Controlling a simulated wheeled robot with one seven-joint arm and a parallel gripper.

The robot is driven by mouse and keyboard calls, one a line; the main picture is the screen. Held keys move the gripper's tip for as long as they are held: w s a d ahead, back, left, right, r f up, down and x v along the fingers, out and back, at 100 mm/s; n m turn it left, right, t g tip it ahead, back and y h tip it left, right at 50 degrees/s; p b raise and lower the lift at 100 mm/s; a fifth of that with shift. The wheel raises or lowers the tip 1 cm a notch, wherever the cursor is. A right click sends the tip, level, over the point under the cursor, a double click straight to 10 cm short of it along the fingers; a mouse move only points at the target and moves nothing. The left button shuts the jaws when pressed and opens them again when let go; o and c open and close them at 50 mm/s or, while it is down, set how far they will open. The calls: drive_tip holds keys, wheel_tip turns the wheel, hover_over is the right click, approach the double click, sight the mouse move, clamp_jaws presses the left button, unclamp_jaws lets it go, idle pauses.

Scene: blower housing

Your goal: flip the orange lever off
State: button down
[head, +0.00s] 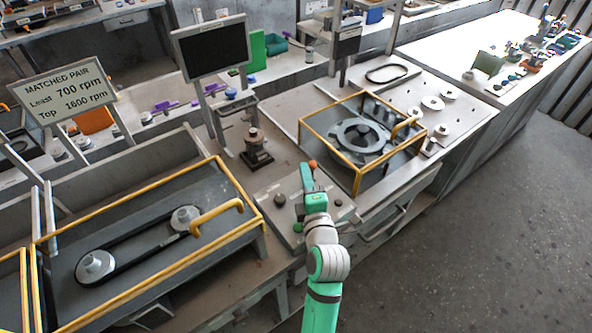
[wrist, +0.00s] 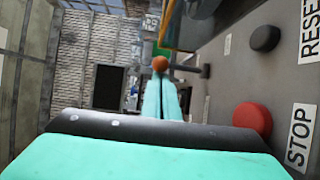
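The lever's orange ball knob (head: 312,164) shows just past the tip of my gripper in the head view. In the wrist view the orange knob (wrist: 160,63) sits at the far end of my fingers, with a grey stem (wrist: 186,68) running right to the panel. My gripper (head: 308,172) is green and over the control panel (head: 284,212). My gripper hides much of the lever in the head view.
A red STOP button (wrist: 252,118) and a black RESET button (wrist: 265,38) stand on the panel. A yellow-framed housing (head: 362,137) lies beyond to the right. A belt drive with a yellow-edged guard (head: 150,186) is at left. Open floor (head: 500,220) lies right.

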drive_tip(key=shift+s+d+f, duration=0.3)
drive_tip(key=shift+s+d, duration=0.25)
drive_tip(key=shift+s, duration=0.25)
drive_tip(key=s, duration=1)
drive_tip(key=shift+s+d+r, duration=0.2)
drive_tip(key=shift+s+d, duration=0.1)
drive_tip(key=shift+d, duration=0.1)
